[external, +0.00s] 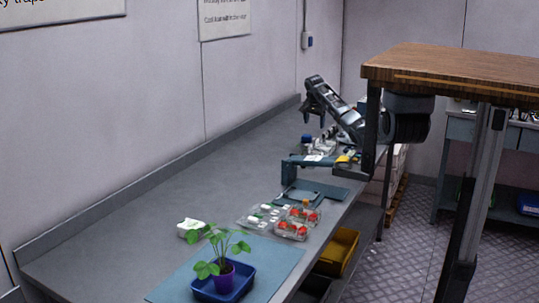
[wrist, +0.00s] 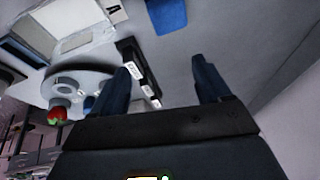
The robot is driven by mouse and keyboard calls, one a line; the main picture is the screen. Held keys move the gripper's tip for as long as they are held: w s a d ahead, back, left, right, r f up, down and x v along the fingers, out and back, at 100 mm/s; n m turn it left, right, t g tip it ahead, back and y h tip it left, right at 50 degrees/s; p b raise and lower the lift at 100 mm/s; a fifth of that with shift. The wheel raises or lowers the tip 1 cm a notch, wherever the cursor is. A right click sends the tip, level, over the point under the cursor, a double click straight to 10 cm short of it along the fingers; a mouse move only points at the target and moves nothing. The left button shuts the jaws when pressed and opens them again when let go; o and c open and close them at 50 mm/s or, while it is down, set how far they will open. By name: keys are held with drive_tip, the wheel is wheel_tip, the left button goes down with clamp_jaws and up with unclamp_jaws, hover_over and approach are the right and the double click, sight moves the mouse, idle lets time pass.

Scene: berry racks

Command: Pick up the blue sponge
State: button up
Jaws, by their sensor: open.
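A flat, plain blue piece (wrist: 167,16), which looks like the blue sponge, lies on the grey bench at the top of the wrist view, partly cut off by the frame edge. It lies beyond my fingertips and apart from them. In the external view I cannot clearly pick it out. My gripper (wrist: 164,64) is open, with nothing between its two dark blue fingers. In the external view my gripper (external: 314,119) hangs above the far part of the bench, pointing down.
A dark bar with white labels (wrist: 140,72) lies by the left finger. A strawberry (wrist: 57,115) sits by a round grey device (wrist: 82,82). In the external view, a blue-grey stand (external: 303,160), berry punnets (external: 291,231) and a potted plant (external: 222,278) stand nearer. The bench's left side is mostly clear.

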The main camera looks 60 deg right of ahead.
sight(307, 135)
drive_tip(key=w+a+n+g, duration=0.1)
drive_tip(key=w+a+n, duration=0.1)
drive_tip(key=w+a, duration=0.15)
drive_tip(key=shift+h, duration=0.3)
drive_tip(key=x, duration=0.5)
drive_tip(key=a+x, duration=0.1)
drive_tip(key=x, duration=0.1)
drive_tip(key=shift+s+d+f+p, duration=0.2)
drive_tip(key=shift+f+p, duration=0.1)
drive_tip(key=shift+f, duration=0.3)
drive_tip(key=c, duration=1)
